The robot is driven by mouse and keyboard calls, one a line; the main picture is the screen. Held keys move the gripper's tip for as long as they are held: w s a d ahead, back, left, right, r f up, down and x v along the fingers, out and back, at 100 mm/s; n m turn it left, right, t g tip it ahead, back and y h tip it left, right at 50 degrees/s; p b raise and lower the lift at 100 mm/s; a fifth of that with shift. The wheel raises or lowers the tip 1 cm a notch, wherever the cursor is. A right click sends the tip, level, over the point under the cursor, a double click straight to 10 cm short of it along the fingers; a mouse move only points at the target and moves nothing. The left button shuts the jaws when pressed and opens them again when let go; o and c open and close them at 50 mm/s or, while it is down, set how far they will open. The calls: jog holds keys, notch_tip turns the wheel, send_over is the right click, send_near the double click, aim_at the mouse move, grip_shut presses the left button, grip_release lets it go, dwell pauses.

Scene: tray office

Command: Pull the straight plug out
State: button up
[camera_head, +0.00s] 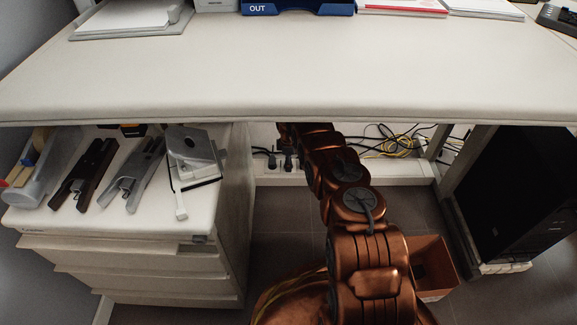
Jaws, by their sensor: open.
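A white socket strip (262,178) runs low along the back wall under the desk. Dark plugs (272,161) sit in it, with another dark plug (288,163) just to the right, close to my arm. They are small, and I cannot tell which one is the straight plug. My copper-coloured arm reaches under the desk towards the wall, and its far end passes up behind the desk's front edge. My gripper's fingers are hidden there, so I cannot see whether they are near or touching a plug.
The desk top (290,70) overhangs my arm. A drawer cabinet (160,270) with staplers and a hole punch stands left. A black computer tower (515,195) stands right. Yellow and black cables (400,143) lie tangled at the back. An open brown box (437,268) is on the floor.

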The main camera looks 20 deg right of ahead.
dwell(0.8)
grip_shut()
dwell(0.4)
dwell(0.3)
jog(key=shift+r+p, duration=1.55)
jog(key=shift+r, duration=1.35)
jog(key=shift+r, duration=0.25)
jog(key=shift+r+p, duration=1)
jog(key=shift+r, duration=0.3)
